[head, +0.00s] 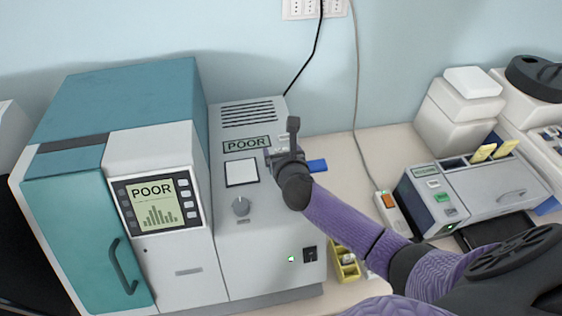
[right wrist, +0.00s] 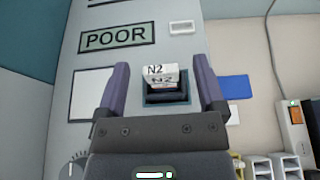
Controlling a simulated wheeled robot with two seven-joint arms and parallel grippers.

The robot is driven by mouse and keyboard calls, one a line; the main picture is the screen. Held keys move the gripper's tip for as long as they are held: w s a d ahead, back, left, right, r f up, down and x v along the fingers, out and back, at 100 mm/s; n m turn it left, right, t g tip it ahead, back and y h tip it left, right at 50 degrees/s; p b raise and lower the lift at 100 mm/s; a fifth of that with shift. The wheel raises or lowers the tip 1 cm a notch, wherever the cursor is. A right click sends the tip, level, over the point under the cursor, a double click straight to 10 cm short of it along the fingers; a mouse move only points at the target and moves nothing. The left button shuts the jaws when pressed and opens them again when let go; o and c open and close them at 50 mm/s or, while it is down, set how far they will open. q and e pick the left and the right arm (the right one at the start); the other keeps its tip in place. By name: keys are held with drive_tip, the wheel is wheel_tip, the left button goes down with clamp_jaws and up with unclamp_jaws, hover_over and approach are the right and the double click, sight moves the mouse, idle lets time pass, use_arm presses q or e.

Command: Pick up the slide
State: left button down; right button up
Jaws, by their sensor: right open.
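A small white piece marked N2 (right wrist: 160,77), which looks like the slide, sits upright in a dark blue slot (right wrist: 167,98) on the grey front panel of the machine. My right gripper (right wrist: 161,66) is open, with one finger on each side of the piece and a gap on both sides. In the head view my right gripper (head: 283,148) is over the right part of the panel and hides the piece. My left gripper is in neither view.
The grey machine (head: 260,240) has a POOR label, a white square and a knob (head: 241,206). A teal cabinet (head: 120,100) stands to its left. A blue piece (head: 317,165) lies right of the gripper. A yellow rack (head: 342,262) and another device (head: 480,185) stand further right.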

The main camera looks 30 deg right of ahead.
drive_tip(key=shift+w+d+f, duration=0.15)
drive_tip(key=shift+w+f, duration=0.05)
drive_tip(key=shift+w, duration=0.35)
clamp_jaws()
